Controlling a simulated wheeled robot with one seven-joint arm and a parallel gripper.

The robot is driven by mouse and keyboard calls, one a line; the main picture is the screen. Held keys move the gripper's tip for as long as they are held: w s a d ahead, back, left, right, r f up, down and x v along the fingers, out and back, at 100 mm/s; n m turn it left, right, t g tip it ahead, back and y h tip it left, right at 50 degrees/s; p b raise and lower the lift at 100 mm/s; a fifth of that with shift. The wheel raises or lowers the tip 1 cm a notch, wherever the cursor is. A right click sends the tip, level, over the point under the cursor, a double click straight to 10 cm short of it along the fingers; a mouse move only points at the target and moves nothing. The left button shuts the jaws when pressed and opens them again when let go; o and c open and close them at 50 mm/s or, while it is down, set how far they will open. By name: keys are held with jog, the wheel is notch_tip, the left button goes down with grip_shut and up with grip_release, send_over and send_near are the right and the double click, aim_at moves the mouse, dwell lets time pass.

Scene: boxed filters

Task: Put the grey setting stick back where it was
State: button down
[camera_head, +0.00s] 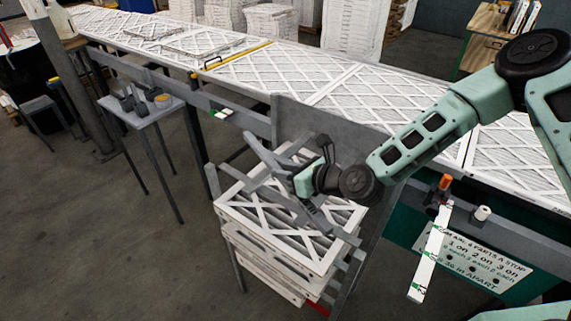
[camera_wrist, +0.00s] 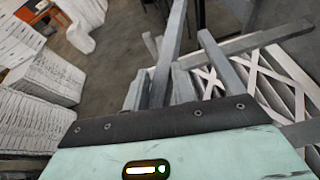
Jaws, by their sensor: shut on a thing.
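My gripper (camera_head: 288,172) is over the stack of white lattice-faced filters (camera_head: 290,228) at the middle of the head view. It is shut on a grey stick (camera_head: 260,152), which sticks up and to the left from the jaws. In the wrist view, my gripper (camera_wrist: 158,95) shows at the bottom with the grey stick (camera_wrist: 172,52) running up and away from the jaws. Other grey bars lie close by, so the stick's ends and any contact with the stack are hard to make out.
The stack rests in a grey metal stand (camera_head: 350,275) beside the long bench (camera_head: 240,92) of filters. A white marked stick (camera_head: 430,255) hangs at the bench's front rail, right. A small table (camera_head: 150,108) with dark items stands left. Floor (camera_head: 120,250) is clear at front left.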

aim_at(319, 220)
jog(key=shift+f+b, duration=1.7)
jog(key=shift+f, duration=1.15)
jog(key=shift+f+b, duration=0.3)
jog(key=shift+f, duration=0.1)
jog(key=c, duration=1.1)
grip_release()
jog(key=shift+d, duration=0.1)
jog(key=p+v, duration=0.4)
jog(key=v, duration=1.3)
jog(key=shift+s+r, duration=0.1)
jog(key=shift+r, duration=0.05)
